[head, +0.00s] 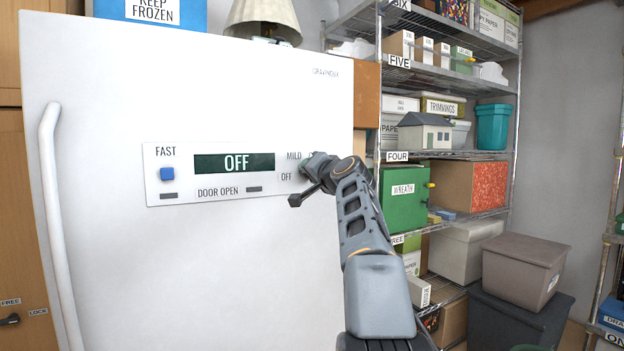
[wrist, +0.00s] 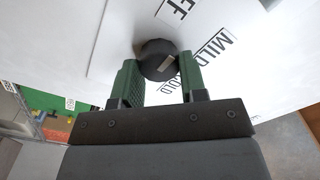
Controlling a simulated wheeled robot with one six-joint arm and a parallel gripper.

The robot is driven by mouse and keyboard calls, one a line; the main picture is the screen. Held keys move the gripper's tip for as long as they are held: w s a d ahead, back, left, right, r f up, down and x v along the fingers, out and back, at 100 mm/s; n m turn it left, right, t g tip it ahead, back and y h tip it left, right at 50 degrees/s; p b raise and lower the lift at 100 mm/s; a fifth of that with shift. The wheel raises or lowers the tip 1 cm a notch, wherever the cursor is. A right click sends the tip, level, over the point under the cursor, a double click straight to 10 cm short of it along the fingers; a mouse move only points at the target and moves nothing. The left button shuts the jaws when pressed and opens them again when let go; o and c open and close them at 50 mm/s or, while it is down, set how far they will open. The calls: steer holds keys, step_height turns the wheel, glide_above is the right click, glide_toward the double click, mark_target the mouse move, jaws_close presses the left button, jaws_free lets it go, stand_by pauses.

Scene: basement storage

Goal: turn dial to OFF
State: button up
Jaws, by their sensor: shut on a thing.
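In the head view, my gripper (head: 310,168) covers the dial, beside the MILD and OFF labels.
A blue button (head: 167,174) under the word FAST is at the panel's left end. A long white handle (head: 58,225) runs down the freezer's left side. A metal shelf (head: 440,155) with boxes stands to the right, and lidded bins (head: 525,262) stand low beside it.

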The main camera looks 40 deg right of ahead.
steer(key=shift+n+b, duration=0.55)
steer(key=shift+n, duration=1.05)
steer(key=o, duration=0.9)
steer(key=s+b, duration=0.1)
steer(key=s, duration=0.3)
steer(key=s+a+b, duration=0.1)
steer(key=s, duration=0.4)
steer(key=s+a+b, duration=0.1)
steer(key=s, duration=0.3)
steer(key=shift+s+b, duration=0.3)
steer(key=shift+b, duration=0.05)
